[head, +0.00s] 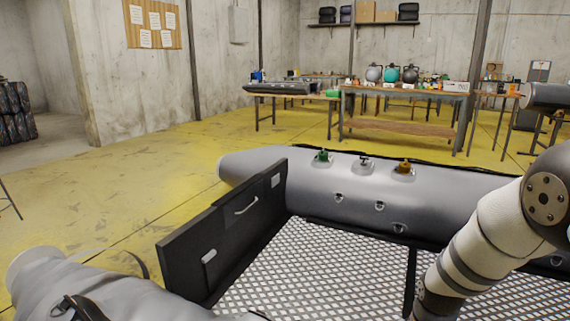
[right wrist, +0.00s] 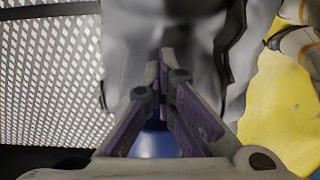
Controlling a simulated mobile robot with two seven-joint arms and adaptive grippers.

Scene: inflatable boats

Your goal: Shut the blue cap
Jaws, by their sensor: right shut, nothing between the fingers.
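In the right wrist view, my right gripper (right wrist: 163,62) is shut, its two fingertips together over a grey surface of the boat. A round blue shape (right wrist: 155,144), probably the blue cap, shows between and behind the finger bases. It is partly hidden by the fingers, so I cannot tell whether it is open or touching them. In the head view, no blue cap shows on the boat, and my right arm runs down out of the bottom edge with its gripper out of sight. My left gripper is in neither view.
A black transom board (head: 225,222) stands at left. The near tube (head: 95,290) lies lower left. Tables (head: 405,89) stand far behind on yellow floor.

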